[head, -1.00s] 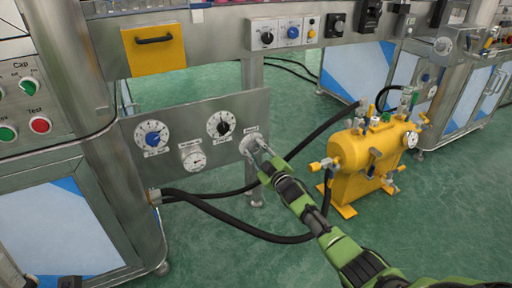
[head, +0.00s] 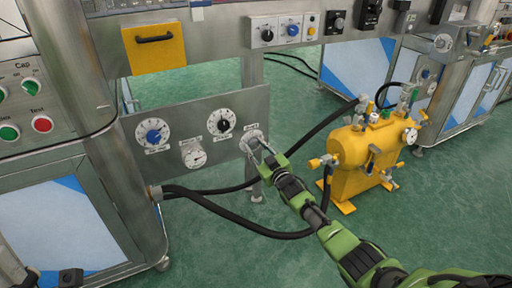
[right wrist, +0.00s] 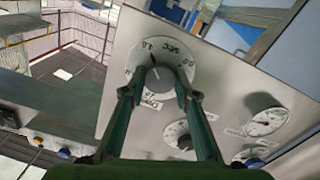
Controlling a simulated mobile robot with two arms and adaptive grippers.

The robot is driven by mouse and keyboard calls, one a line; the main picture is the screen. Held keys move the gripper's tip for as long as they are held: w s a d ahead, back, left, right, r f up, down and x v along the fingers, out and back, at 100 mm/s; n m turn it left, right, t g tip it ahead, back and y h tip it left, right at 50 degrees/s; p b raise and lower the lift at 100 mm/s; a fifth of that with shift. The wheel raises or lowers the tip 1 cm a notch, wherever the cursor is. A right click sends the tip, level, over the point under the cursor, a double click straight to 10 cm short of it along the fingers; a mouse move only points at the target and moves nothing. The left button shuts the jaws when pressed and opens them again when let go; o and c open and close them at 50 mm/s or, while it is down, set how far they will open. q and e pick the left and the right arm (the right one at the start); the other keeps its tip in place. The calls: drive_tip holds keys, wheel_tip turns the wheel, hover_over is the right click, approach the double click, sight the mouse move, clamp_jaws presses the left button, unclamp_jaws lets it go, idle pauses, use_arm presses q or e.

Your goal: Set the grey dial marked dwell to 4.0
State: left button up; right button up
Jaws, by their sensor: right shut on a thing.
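The grey dwell dial (head: 252,137) sits at the right end of a grey metal panel. In the right wrist view its round white face (right wrist: 177,52) carries SEC and numbers, partly covered. My right gripper (head: 264,149) reaches it from the lower right and is shut on its knob. In the right wrist view the two fingers of that gripper (right wrist: 159,77) stand on either side of the knob. A dark pointer mark shows on the upper part of the knob, but the exact reading is not clear. Dark parts at the lower left of the head view may be my left gripper.
A yellow tank (head: 362,160) stands to the right. Black hoses (head: 215,205) run below the panel.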

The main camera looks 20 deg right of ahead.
drive_tip(key=shift+f, duration=0.1)
drive_tip(key=o, duration=1.1)
drive_tip(key=shift+s, duration=0.15)
drive_tip(key=s, duration=1.1)
drive_tip(key=shift+s+d, duration=0.2)
drive_tip(key=shift+s, duration=0.2)
